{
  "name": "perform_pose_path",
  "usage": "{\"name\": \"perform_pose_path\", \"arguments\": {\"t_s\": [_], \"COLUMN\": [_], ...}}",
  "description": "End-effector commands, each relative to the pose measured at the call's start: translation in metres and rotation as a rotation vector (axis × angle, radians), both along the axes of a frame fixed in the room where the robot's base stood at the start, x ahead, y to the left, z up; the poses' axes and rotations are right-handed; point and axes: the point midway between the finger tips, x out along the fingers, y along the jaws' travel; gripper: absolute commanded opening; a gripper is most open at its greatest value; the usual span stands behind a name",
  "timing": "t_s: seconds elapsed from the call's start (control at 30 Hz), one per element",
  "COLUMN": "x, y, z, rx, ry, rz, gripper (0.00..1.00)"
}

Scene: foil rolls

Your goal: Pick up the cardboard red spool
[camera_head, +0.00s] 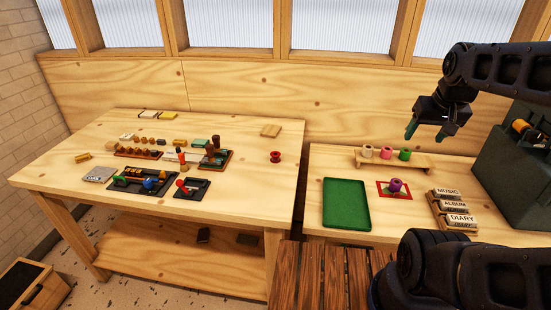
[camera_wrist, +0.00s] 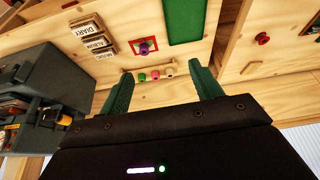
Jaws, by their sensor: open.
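The red spool (camera_head: 275,156) stands alone near the right edge of the left wooden table (camera_head: 255,190). It also shows in the wrist view (camera_wrist: 262,38), at the upper right, well to the side of the fingers. My gripper (camera_head: 428,132) is open and empty, with green fingers. It is in the air above the back of the right table, far to the right of the red spool. In the wrist view my gripper (camera_wrist: 162,82) has its two fingers spread apart with nothing between them.
On the right table are a stand (camera_head: 400,161) with white, pink and green spools, a purple spool (camera_head: 395,185), a green tray (camera_head: 346,204), labelled blocks (camera_head: 457,220) and a dark grey case (camera_head: 515,165). Stamps and tools crowd the left table's middle. A wooden square (camera_head: 271,130) lies behind the red spool.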

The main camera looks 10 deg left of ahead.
Motion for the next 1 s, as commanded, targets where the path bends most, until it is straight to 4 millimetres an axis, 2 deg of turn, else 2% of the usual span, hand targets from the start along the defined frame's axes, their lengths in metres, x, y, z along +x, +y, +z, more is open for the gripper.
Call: {"name": "perform_pose_path", "arguments": {"t_s": [0.27,0.53,0.77,1.0], "x": [0.057,0.12,0.169,0.216], "y": [0.029,0.072,0.119,0.177], "z": [0.011,0.011,-0.001,-0.024], "rx": [-0.021,-0.046,-0.068,-0.093], "ry": [0.055,0.109,0.155,0.201], "rz": [0.119,0.252,0.364,0.483], "gripper": [0.64,0.64,0.64,0.64]}}
